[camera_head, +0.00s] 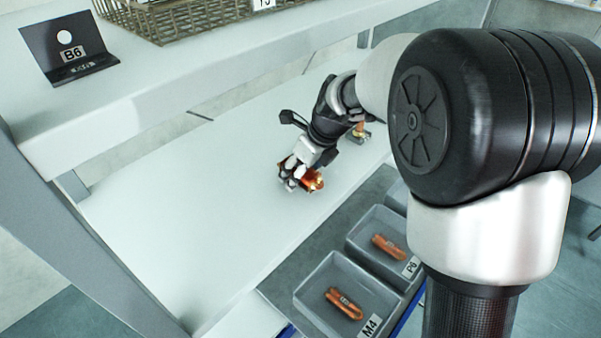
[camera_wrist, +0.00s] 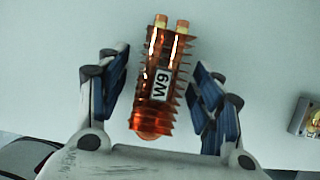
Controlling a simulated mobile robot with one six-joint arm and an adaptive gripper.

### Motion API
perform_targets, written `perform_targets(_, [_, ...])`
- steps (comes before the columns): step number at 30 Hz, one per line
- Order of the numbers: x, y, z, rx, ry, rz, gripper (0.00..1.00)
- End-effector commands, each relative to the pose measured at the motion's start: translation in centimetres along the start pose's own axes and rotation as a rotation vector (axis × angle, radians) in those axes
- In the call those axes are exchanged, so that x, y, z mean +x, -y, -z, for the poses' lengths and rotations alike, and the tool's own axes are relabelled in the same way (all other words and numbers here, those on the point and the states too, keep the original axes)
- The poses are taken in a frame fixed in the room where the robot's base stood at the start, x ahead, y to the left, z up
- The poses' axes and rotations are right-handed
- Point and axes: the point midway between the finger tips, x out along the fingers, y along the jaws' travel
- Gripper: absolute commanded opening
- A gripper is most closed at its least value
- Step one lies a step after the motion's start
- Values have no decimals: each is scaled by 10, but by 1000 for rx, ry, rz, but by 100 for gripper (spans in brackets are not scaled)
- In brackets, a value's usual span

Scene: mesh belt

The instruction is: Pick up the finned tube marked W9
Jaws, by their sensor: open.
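The finned tube marked W9 (camera_wrist: 157,95) is a copper-coloured tube with fins and a white W9 label. In the wrist view it lies between the two open fingers of my gripper (camera_wrist: 160,108), with a visible gap on the left and a narrower one on the right. Its two pipe ends point away from the palm. In the head view the tube (camera_head: 314,180) lies on the white surface, partly hidden by my gripper (camera_head: 292,178), which is low over it.
Another copper piece (camera_head: 361,131) stands behind my arm; an object also shows at the wrist view's right edge (camera_wrist: 303,116). Grey bins marked M4 (camera_head: 310,300) and P6 (camera_head: 362,262) hold copper tubes. A shelf (camera_head: 215,85) overhangs at upper left. The white surface left of my gripper is clear.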

Motion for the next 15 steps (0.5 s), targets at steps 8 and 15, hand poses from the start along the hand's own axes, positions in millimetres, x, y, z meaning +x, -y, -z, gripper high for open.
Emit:
perform_targets(8, [0,0,0,0,0,0,48])
perform_targets(15, [1,0,1,-1,-2,1,32])
